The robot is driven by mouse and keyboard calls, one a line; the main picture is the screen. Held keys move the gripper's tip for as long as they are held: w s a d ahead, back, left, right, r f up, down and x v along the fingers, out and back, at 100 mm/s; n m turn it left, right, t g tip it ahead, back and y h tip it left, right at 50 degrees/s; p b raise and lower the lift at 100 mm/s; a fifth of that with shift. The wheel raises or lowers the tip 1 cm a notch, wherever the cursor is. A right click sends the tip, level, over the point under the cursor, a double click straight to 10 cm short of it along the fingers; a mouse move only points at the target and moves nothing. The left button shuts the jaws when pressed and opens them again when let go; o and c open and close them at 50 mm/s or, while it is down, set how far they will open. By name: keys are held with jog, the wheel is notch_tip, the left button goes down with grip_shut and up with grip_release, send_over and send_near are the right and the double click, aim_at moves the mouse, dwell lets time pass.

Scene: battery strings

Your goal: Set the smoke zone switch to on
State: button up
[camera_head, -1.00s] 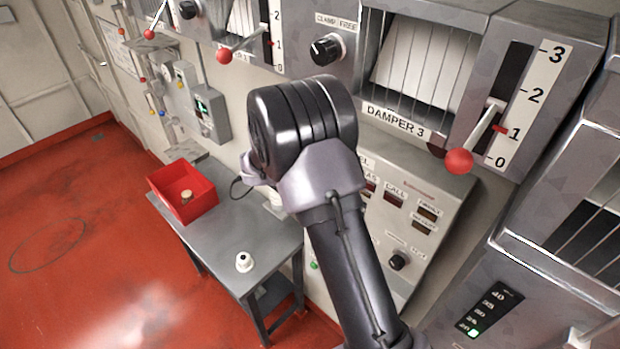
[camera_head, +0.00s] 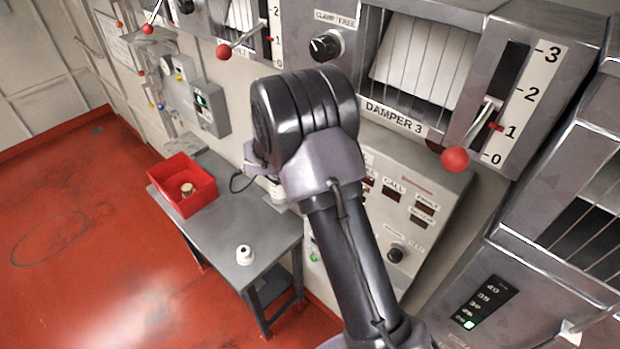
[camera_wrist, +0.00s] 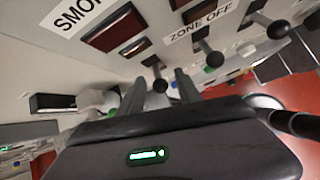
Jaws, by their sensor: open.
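In the wrist view a label beginning "SMO" (camera_wrist: 78,14), cut off by the frame edge, sits by a dark red window (camera_wrist: 115,30). A "ZONE OFF" label (camera_wrist: 200,20) is to its right. Which lever is the smoke zone switch is not readable. In the head view my arm hides my fingers and much of the panel (camera_head: 440,185).
A grey table (camera_head: 225,235) with a red bin (camera_head: 190,205) and a white round part (camera_head: 245,255) stands left of my arm. The Damper 3 lever with a red ball (camera_head: 454,160) juts out on the right. Red floor (camera_head: 70,270) is open at left.

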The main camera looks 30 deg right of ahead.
jog(key=b+v, duration=0.1)
jog(key=v, duration=1.6)
jog(key=shift+a, duration=0.15)
jog(key=shift+r, duration=0.15)
jog(key=s+a+f+m+t+y+b, duration=0.1)
jog(key=s+a+f+m+y+b, duration=0.2)
jog(key=s+f+m+b, duration=0.4)
jog(key=s+a+f+m+t+y+b, duration=0.1)
jog(key=s+a+f+m+y+b, duration=0.2)
jog(key=s+f+m+b, duration=0.5)
jog(key=s+a+f+m+y+b, duration=0.3)
jog(key=s+f+m+b, duration=0.5)
jog(key=f+b, duration=1)
jog(key=s+a+b, duration=0.1)
jog(key=s+b, duration=0.3)
jog(key=b, duration=0.4)
jog(key=shift+a+f+t+b, duration=0.25)
jog(key=shift+t+b, duration=0.05)
jog(key=shift+t, duration=0.1)
